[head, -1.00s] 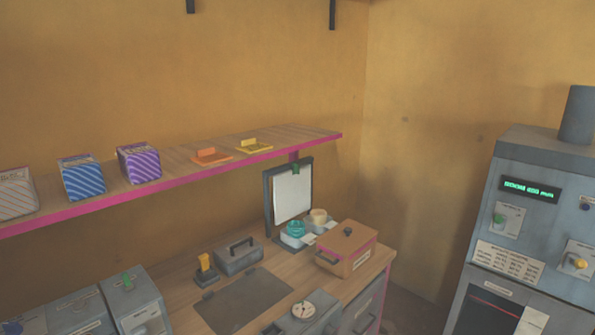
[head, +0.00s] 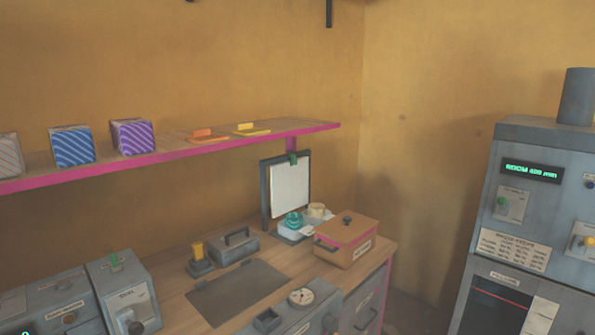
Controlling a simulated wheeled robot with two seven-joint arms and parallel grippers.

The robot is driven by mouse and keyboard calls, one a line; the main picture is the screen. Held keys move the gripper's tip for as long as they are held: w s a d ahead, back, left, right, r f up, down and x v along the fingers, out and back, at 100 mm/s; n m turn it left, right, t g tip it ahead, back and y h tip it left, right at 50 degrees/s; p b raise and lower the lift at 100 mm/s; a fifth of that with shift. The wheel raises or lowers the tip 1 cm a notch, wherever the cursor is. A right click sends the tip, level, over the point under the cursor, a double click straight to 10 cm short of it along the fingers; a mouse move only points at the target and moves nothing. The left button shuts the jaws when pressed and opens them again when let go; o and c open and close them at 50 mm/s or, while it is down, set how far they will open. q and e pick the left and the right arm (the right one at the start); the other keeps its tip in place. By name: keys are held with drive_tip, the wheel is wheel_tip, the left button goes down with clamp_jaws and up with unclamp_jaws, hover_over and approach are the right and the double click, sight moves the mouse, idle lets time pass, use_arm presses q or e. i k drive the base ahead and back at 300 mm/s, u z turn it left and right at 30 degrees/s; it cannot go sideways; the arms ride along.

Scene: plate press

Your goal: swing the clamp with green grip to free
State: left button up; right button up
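I cannot make out for certain a clamp with a green grip. Neither of my grippers is in view.
A wooden bench (head: 178,290) carries a dark mat (head: 238,291), a grey handled box (head: 236,249), a lidded brown box (head: 346,241) and a dial unit (head: 302,297). A shelf (head: 290,128) is above. The tall grey machine (head: 540,220) stands right.

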sight(293, 157)
drive_tip(key=k, duration=0.4)
drive_tip(key=z, duration=1.1)
drive_tip(key=i, duration=2.45)
drive_tip(key=u, duration=1.7)
